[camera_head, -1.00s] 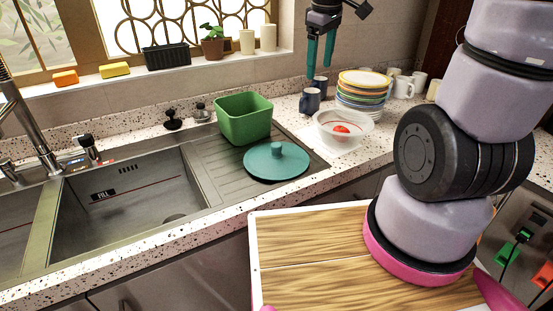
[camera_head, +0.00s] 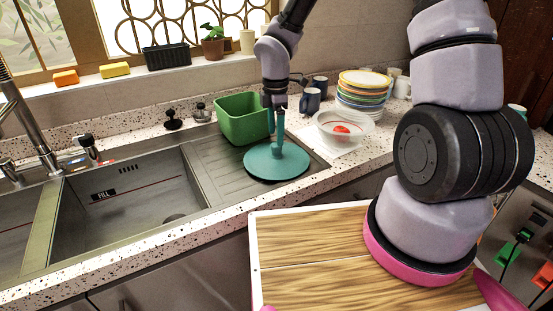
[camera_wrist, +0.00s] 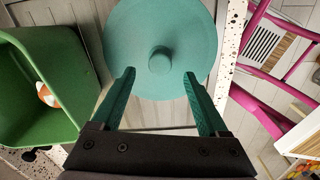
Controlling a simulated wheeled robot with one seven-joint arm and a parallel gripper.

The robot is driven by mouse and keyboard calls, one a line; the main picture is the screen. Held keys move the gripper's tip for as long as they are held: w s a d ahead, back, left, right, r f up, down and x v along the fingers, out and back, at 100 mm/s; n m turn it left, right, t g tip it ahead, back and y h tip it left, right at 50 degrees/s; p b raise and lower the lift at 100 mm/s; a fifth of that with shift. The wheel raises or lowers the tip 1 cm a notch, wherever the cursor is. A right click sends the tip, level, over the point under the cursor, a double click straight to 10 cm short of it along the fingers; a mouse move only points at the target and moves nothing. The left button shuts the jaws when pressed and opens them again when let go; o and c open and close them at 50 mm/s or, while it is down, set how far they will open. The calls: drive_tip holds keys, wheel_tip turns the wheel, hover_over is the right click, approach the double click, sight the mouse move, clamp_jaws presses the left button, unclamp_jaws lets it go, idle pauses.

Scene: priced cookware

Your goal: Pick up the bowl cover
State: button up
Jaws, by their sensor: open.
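The bowl cover (camera_head: 262,163) is a teal disc with a round knob in its middle. It lies flat on the ridged drainboard beside the sink. It also shows in the wrist view (camera_wrist: 160,28), with its knob (camera_wrist: 160,61) between and a little beyond my fingertips. My gripper (camera_head: 276,132) has teal fingers, points down and is just above the cover near the knob. In the wrist view my gripper (camera_wrist: 158,84) is open and empty, with one finger on each side of the knob's line. Whether a finger touches the cover is not clear.
A green bin (camera_head: 236,113) stands close behind the cover, with a small orange and white item (camera_wrist: 46,94) inside. A clear bowl (camera_head: 343,129) with a red thing, stacked plates (camera_head: 364,88) and dark mugs (camera_head: 310,100) stand to the right. The sink basin (camera_head: 130,205) is left.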

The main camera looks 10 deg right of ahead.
sight(277, 153)
drive_tip(key=shift+d+f, duration=0.15)
drive_tip(key=shift+f, duration=2.6)
clamp_jaws()
